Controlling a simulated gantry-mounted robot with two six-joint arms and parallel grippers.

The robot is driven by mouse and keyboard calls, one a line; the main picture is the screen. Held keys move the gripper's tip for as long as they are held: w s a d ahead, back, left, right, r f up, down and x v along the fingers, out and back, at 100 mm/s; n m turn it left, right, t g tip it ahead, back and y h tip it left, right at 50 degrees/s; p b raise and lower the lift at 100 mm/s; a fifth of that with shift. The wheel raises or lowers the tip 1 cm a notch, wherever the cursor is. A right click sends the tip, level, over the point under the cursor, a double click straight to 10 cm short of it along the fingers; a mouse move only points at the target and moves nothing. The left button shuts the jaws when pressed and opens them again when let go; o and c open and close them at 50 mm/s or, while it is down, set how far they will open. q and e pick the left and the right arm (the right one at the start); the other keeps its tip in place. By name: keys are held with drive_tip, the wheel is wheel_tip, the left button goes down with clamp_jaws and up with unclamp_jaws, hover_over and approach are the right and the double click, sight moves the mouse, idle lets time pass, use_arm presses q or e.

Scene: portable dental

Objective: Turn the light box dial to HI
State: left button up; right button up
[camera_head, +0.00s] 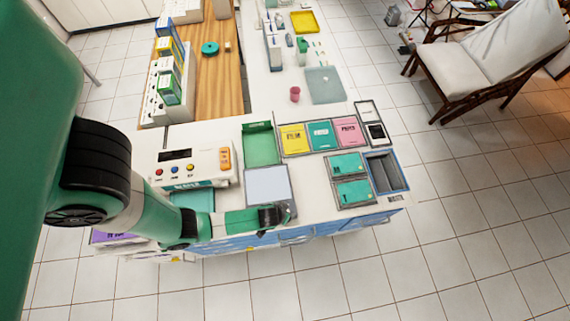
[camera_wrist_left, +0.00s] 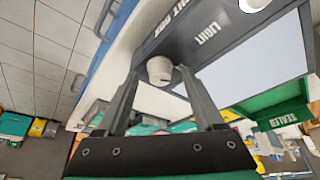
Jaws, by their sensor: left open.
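The light box (camera_head: 267,184) has a pale panel and a dark grey frame, and sits at the front edge of the white counter. In the left wrist view its dark front face (camera_wrist_left: 207,36) carries white LIGHT BOX lettering. The white round dial (camera_wrist_left: 160,70) sticks out of that face. My left gripper (camera_head: 279,215) is at the front right corner of the light box. It is open, and in the wrist view its two fingertips (camera_wrist_left: 158,78) lie on either side of the dial. I cannot tell whether they touch it. The dial's HI mark is not readable. My right gripper is not in view.
A white box with coloured buttons (camera_head: 194,165) stands left of the light box. A green tray (camera_head: 260,145) is behind it. Teal packs (camera_head: 352,192) and a grey divided bin (camera_head: 386,173) lie to the right. Open floor (camera_head: 400,270) is in front.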

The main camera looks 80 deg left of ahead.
use_arm(q)
clamp_jaws()
drive_tip(key=shift+m, duration=0.3)
drive_tip(key=shift+s+a+m+h+p, duration=0.1)
drive_tip(key=shift+m+h+p, duration=0.5)
drive_tip(key=shift+m, duration=0.6)
drive_tip(key=m+t, duration=0.1)
drive_tip(key=m, duration=0.1)
drive_tip(key=shift+a+m+h, duration=0.1)
drive_tip(key=shift+m+h, duration=0.2)
drive_tip(key=shift+h, duration=0.1)
drive_tip(key=m+h, duration=0.1)
drive_tip(key=m, duration=0.1)
drive_tip(key=shift+m, duration=0.3)
drive_tip(key=shift+a+m+h+b, duration=0.1)
drive_tip(key=shift+m+h+b, duration=0.55)
drive_tip(key=shift+m, duration=1.25)
